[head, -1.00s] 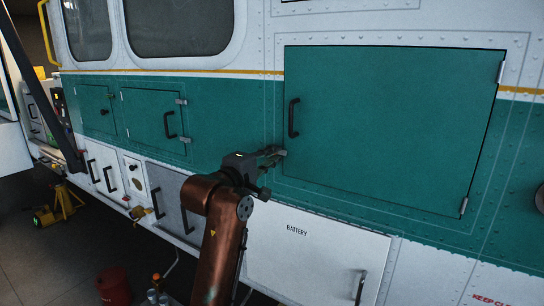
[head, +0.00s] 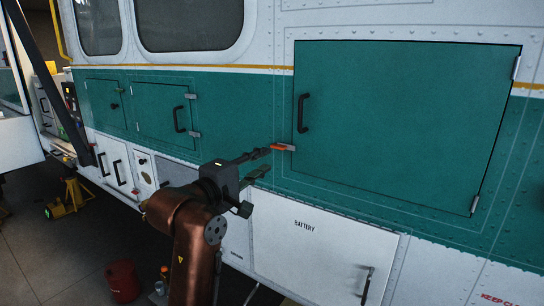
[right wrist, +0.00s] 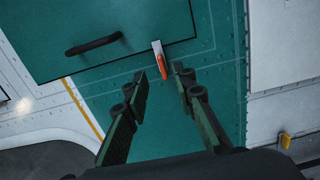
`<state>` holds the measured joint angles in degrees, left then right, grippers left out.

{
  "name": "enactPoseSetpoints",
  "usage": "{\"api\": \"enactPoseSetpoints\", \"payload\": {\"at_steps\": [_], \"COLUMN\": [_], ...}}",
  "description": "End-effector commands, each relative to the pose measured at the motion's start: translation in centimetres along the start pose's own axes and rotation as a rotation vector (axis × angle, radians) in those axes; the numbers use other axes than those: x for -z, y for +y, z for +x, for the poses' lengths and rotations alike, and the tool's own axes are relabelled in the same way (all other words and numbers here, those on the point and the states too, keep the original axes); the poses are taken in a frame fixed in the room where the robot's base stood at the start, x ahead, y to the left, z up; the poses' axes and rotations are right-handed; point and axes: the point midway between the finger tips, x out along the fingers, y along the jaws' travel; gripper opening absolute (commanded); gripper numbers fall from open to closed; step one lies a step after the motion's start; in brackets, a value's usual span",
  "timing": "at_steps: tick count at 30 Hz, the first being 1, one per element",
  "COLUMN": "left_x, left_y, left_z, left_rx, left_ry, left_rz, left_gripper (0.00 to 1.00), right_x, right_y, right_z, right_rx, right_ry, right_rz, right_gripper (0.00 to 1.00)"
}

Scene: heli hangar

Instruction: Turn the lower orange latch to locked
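The orange latch (head: 278,147) sits at the lower left edge of the large green door (head: 400,120). Its orange handle lies nearly level, and a silver piece reaches right onto the door edge. My right gripper (head: 267,161) is open and empty just left of and below the latch. The upper finger's tip is close to the orange handle. In the right wrist view, the latch (right wrist: 188,74) shows just beyond the fingertips of the gripper (right wrist: 168,82). I cannot tell whether they touch. My left gripper is not in view.
A black handle (head: 302,113) stands out from the door above the latch. A white battery panel (head: 310,245) is below. Smaller green doors (head: 165,112) are to the left. A red container (head: 123,281) and yellow stand (head: 70,196) are on the floor.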

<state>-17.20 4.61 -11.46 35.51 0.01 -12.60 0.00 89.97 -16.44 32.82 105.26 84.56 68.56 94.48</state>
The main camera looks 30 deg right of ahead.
Motion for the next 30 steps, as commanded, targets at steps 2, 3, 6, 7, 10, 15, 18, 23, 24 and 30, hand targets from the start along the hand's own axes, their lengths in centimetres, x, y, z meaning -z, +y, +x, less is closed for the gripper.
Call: {"api": "enactPoseSetpoints", "payload": {"at_steps": [2,3,6,7,10,15,18,23,24,30], "left_x": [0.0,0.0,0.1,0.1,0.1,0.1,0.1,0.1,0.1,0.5], "left_y": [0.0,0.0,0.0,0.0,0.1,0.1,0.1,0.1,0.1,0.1], "left_z": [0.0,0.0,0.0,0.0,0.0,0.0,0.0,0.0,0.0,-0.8], "left_rx": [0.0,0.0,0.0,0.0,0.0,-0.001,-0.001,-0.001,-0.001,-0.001], "left_ry": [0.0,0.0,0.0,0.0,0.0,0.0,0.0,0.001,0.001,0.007], "left_rz": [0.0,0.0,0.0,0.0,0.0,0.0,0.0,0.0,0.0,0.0], "left_gripper": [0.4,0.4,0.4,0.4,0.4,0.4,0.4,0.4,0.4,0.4], "right_x": [0.1,0.1,0.0,0.0,0.0,0.0,0.0,0.0,0.1,2.4], "right_y": [-0.1,-0.1,0.0,0.0,-0.1,0.0,0.0,0.0,-0.1,-2.6], "right_z": [-1.1,-1.5,-2.2,-2.3,-2.5,-2.5,-2.5,-2.4,-2.4,-0.4], "right_rx": [0.001,0.001,0.0,0.0,0.001,0.001,0.001,0.0,-0.003,-0.128], "right_ry": [0.002,0.001,0.0,0.0,0.0,0.0,0.0,-0.001,-0.004,-0.103], "right_rz": [-0.001,-0.001,0.0,0.0,0.0,0.0,0.0,-0.002,-0.012,-0.343], "right_gripper": [0.24,0.24,0.24,0.24,0.24,0.24,0.24,0.24,0.24,0.24]}}
